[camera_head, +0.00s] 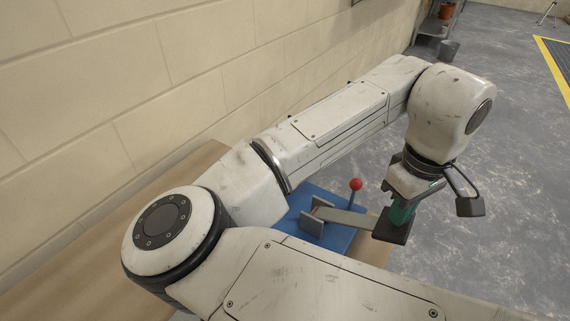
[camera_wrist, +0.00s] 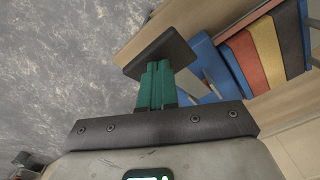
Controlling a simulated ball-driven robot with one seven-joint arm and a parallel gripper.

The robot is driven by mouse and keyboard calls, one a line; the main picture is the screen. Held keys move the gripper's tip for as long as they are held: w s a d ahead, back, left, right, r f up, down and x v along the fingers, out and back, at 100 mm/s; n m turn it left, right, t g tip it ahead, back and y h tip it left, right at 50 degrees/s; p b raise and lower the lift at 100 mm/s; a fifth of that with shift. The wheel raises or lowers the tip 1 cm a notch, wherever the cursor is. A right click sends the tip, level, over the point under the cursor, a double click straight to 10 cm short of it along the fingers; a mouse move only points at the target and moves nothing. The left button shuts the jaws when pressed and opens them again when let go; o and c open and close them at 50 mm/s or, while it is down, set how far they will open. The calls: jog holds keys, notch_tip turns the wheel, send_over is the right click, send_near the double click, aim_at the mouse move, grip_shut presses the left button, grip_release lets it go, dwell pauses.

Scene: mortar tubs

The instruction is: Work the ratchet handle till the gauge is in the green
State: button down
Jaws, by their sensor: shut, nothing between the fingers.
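The ratchet device has a blue base (camera_head: 315,204) on a wooden bench. A flat grey handle (camera_head: 343,216) runs right from a grey bracket on the base to a dark square pad (camera_head: 390,229). The pad shows in the wrist view (camera_wrist: 157,50) just beyond my fingertips. My gripper (camera_head: 401,216) has its teal fingers shut and empty, pointing down at the pad; contact is hard to tell. The wrist view shows red (camera_wrist: 243,60), yellow (camera_wrist: 267,48) and black bands beside the blue base (camera_wrist: 210,60), perhaps the gauge. No green band or needle is visible; my arm hides part of the device.
A red ball knob (camera_head: 356,184) stands on a thin stem at the base's back. The wooden bench (camera_head: 75,265) runs along the block wall (camera_head: 200,50). Open grey floor (camera_head: 525,200) lies to the right. A shelf and bucket (camera_head: 448,50) stand far back.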

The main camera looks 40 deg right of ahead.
aim_at(391, 232)
jog(key=shift+f+b, duration=1.7)
jog(key=shift+f, duration=1.7)
notch_tip(391, 232, up, 8)
jog(key=p, duration=0.8)
jog(key=shift+w+f, duration=0.1)
